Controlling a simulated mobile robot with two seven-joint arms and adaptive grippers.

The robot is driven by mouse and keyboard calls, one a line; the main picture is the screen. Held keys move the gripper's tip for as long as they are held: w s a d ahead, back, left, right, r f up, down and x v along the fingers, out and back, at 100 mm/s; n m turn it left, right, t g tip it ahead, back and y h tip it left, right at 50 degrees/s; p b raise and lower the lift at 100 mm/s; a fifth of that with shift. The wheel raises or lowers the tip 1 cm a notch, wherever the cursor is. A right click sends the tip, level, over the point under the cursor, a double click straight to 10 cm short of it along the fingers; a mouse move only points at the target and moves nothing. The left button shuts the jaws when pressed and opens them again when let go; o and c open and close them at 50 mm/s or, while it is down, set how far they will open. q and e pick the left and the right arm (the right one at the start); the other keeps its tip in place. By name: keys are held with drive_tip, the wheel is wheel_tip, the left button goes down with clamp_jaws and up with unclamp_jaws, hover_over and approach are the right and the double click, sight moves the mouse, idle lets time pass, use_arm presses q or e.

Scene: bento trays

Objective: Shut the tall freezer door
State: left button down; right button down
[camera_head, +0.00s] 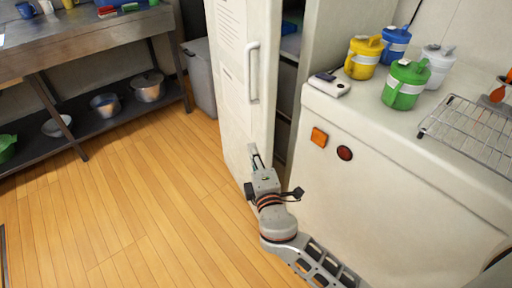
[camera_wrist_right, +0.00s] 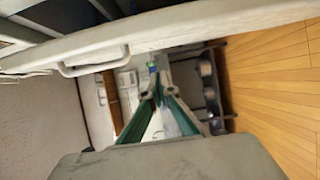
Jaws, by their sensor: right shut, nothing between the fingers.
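The tall freezer door (camera_head: 232,95) is white, with a long vertical handle (camera_head: 252,72). It stands ajar, and the dark freezer inside with a shelf (camera_head: 291,45) shows in the gap to its right. My right gripper (camera_head: 254,150) is shut and empty, low by the door's lower part and below the handle. I cannot tell whether it touches the door. In the right wrist view the shut fingers (camera_wrist_right: 158,85) point away from the camera. The door (camera_wrist_right: 185,27) runs across the top there, with its handle (camera_wrist_right: 93,64) left of the fingers. My left gripper is not in view.
A white chest (camera_head: 395,175) stands right of the opening, carrying several coloured jugs (camera_head: 405,84) and a wire rack (camera_head: 470,132). A metal worktable (camera_head: 75,45) and a grey bin (camera_head: 200,78) are at the left. The wooden floor (camera_head: 130,205) left of the door is clear.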

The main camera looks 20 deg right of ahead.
sight(275, 123)
drive_tip(key=shift+w+d+b, duration=0.15)
drive_tip(key=shift+w+d, duration=0.7)
drive_tip(key=shift+w, duration=0.65)
drive_tip(key=shift+w+d+b, duration=0.1)
drive_tip(key=shift+w+d, duration=0.75)
drive_tip(key=shift+w, duration=0.65)
drive_tip(key=shift+w+d+b, duration=0.15)
drive_tip(key=shift+w+d, duration=0.7)
drive_tip(key=shift+w, duration=0.65)
drive_tip(key=d, duration=0.6)
drive_tip(key=shift+w+d, duration=0.2)
drive_tip(key=shift+w, duration=0.25)
drive_tip(key=shift+a, duration=0.1)
